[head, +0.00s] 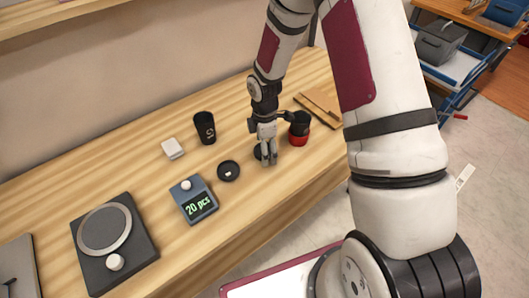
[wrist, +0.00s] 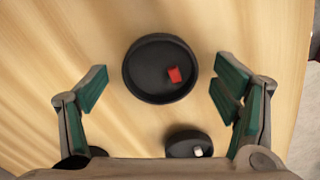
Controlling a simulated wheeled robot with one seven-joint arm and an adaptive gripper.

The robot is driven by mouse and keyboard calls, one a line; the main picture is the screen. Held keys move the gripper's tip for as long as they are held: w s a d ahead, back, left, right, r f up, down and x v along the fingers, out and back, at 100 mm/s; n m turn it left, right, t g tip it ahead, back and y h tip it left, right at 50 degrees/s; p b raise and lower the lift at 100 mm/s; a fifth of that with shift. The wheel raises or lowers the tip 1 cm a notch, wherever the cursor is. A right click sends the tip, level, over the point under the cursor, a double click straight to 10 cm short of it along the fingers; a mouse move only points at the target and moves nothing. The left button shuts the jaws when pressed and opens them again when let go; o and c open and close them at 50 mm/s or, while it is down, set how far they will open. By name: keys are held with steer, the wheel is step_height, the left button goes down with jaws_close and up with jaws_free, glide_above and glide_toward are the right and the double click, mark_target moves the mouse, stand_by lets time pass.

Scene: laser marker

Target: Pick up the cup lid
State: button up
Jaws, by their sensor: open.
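A black round lid with a red piece on it (wrist: 150,88) lies on the wooden table between my gripper's spread fingers in the wrist view, clear of both. In the head view that lid (head: 257,153) is partly hidden behind the fingers. My gripper (head: 269,162) is open and empty, pointing down over it. A second black round lid with a white piece (head: 228,172) lies to the left in the head view. It also shows at the bottom of the wrist view (wrist: 180,149), partly cut off by my gripper.
A black cup with a white logo (head: 205,128) stands behind the lids. A black and red cup (head: 299,128) stands close to the right of my gripper, near a wooden board (head: 321,106). A display reading "20 pcs" (head: 196,203) and a dark scale (head: 107,232) lie left.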

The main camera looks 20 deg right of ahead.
steer(key=c, duration=1.2)
steer(key=shift+o, duration=0.2)
steer(key=shift+r, duration=0.15)
